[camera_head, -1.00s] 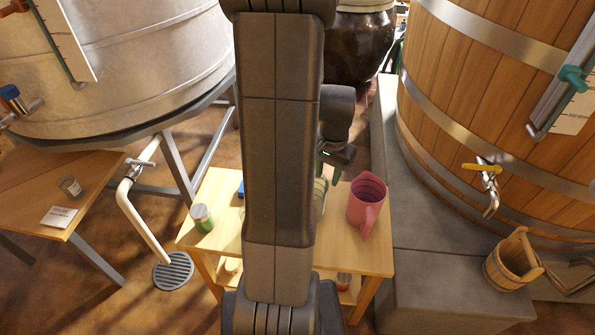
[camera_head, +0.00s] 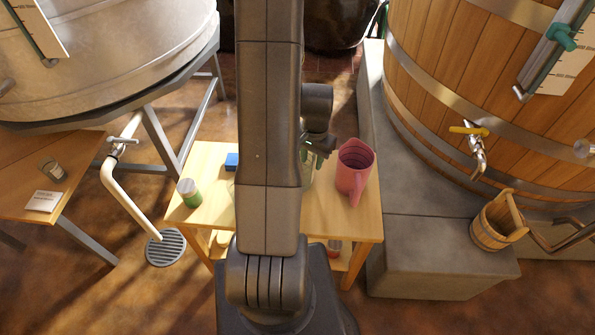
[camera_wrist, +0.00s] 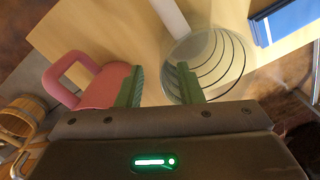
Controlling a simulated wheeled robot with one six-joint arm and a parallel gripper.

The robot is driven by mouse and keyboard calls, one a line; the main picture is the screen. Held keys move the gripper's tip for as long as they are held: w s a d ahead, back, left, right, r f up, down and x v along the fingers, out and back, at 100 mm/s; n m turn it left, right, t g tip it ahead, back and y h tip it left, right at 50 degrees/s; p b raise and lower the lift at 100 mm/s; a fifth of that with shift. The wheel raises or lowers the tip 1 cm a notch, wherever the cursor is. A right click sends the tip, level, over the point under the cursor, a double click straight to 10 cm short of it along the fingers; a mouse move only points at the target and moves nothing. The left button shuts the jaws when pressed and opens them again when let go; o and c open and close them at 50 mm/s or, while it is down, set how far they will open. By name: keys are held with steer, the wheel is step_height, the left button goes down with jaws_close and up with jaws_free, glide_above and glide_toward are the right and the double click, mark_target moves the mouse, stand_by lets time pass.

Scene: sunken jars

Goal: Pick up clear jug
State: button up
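The clear jug (camera_head: 308,178) stands on the small wooden table, mostly hidden behind my arm in the head view. In the wrist view its round, ringed glass body (camera_wrist: 222,62) lies just beyond the right-hand finger, which overlaps its edge. I cannot tell whether they touch. My gripper (camera_wrist: 158,86) has green fingers spread apart with nothing between them but table surface. In the head view my gripper (camera_head: 319,148) is above the table by the clear jug. A pink jug (camera_head: 355,170) stands close on the right; its handle (camera_wrist: 70,70) shows left of the fingers in the wrist view.
The wooden table (camera_head: 340,222) also holds a green-filled jar (camera_head: 189,193) and a blue item (camera_head: 232,161). A wooden bucket (camera_head: 492,225) sits on the stone ledge at right. A metal tank (camera_head: 130,60) and wooden vat (camera_head: 440,80) flank the table.

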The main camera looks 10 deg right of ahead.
steer(key=shift+w+a+f, duration=0.1)
steer(key=shift+w+f, duration=0.05)
steer(key=shift+f, duration=1.05)
steer(key=shift+w+f, duration=0.15)
steer(key=shift+f, duration=1)
steer(key=shift+c, duration=0.4)
jaws_close()
